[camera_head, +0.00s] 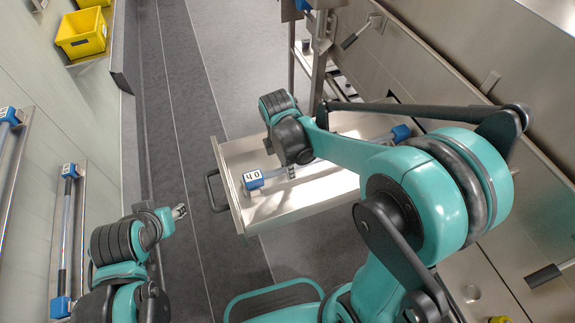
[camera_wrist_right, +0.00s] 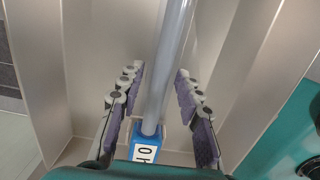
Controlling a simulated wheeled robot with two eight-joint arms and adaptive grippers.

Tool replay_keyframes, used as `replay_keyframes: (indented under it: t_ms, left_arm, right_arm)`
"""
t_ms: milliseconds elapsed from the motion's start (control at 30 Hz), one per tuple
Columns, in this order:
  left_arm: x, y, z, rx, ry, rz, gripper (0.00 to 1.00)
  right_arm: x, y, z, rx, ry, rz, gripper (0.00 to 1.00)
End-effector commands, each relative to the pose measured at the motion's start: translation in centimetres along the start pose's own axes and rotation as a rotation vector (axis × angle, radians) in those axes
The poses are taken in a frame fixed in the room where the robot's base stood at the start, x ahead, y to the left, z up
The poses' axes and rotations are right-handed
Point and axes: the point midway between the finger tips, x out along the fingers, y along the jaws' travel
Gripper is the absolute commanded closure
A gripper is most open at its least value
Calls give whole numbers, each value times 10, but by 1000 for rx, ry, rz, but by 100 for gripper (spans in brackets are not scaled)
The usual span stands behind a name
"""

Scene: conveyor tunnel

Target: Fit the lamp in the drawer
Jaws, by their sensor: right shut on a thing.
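My right gripper (camera_head: 291,172) is down in the drawer, shut on the lamp close to the labelled cap. The right wrist view shows the tube (camera_wrist_right: 169,60) between the two fingers (camera_wrist_right: 160,105). My arm hides the middle of the lamp. My left gripper (camera_head: 180,211) is outside the drawer, over the floor at left; its finger gap is unclear.
Similar lamps (camera_head: 67,235) hang on the left wall. A yellow bin (camera_head: 82,35) stands on a shelf at upper left. The drawer's dark handle (camera_head: 213,190) sticks out towards the aisle. The grey floor (camera_head: 180,110) between wall and drawer is clear.

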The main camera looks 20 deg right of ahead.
Motion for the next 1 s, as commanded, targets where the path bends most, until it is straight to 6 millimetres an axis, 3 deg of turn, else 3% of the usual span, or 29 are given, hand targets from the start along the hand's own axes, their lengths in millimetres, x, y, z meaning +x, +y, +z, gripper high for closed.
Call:
replay_keyframes:
  t_ms: [233, 400, 433, 500, 833, 1000]
  left_arm:
    - [12, 0, 9, 0, 0, 0, 60]
    - [11, 0, 8, 0, 0, 0, 60]
    - [11, 0, 8, 0, 0, 0, 60]
    - [11, 0, 8, 0, 0, 0, 60]
    - [11, 0, 8, 0, 0, 0, 60]
    - [11, 0, 8, 0, 0, 0, 60]
  right_arm:
    - [19, 0, -2, 0, -1, 0, 100]
    - [17, 0, -2, 0, 0, 0, 100]
    - [17, 0, -2, 0, 0, 0, 60]
    - [17, 0, -2, 0, 0, 0, 42]
    - [15, 0, -2, 0, 1, 0, 41]
    - [-4, 0, -2, 0, 0, 0, 41]
